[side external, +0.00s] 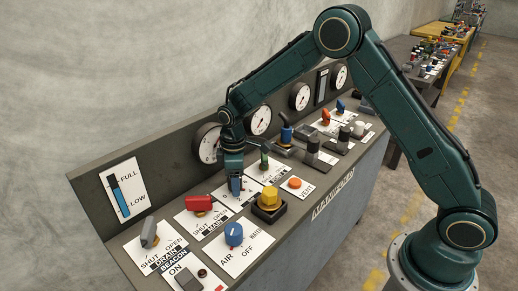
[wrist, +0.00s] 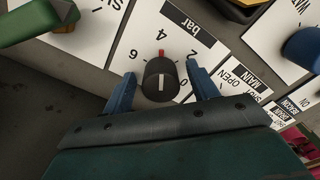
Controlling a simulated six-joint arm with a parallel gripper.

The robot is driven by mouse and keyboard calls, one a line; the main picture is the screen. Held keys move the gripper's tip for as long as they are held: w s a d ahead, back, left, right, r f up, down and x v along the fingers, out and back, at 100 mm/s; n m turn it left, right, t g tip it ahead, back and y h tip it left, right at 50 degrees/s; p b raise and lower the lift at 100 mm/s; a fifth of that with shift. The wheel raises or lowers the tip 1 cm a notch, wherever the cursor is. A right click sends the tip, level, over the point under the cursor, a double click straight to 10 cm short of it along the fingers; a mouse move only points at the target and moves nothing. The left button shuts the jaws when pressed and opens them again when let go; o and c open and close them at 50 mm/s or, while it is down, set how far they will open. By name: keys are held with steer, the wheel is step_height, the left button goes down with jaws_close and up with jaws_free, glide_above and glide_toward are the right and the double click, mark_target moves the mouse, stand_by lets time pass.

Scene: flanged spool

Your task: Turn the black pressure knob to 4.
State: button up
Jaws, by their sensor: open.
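The black pressure knob (wrist: 160,82) is upright on a white plate marked "bar", with the figures 2, 4 and 6 readable around it. A white line runs along the knob's top. A red mark (wrist: 162,53) shows at the knob's edge on the side of the 4; I cannot tell whether it belongs to the knob or the plate. My gripper (wrist: 162,88) is open, one blue finger on each side of the knob, with small gaps visible.
A yellow knob (side external: 269,198), a red handle (side external: 198,203), a blue AIR knob (side external: 234,233) and an orange VENT button (side external: 295,183) stand close by. A green handle (wrist: 35,20) shows at the wrist view's upper left. Dial gauges (side external: 260,119) line the back panel.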

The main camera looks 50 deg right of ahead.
steer(key=shift+r, duration=0.15)
step_height(320, 180, up, 14)
steer(key=shift+f, duration=0.2)
stand_by(0.4)
steer(key=shift+s+r, duration=0.1)
steer(key=s+d+r+m+t, duration=0.35)
steer(key=s+r, duration=0.85)
steer(key=s, duration=0.4)
steer(key=s+d+f+m+t, duration=0.1)
steer(key=s+m, duration=0.1)
steer(key=s, duration=0.6)
steer(key=s+d+f+m+t, duration=0.1)
steer(key=s+m, duration=0.2)
steer(key=s, duration=0.4)
steer(key=shift+s+d, duration=0.25)
steer(key=shift+s, duration=0.15)
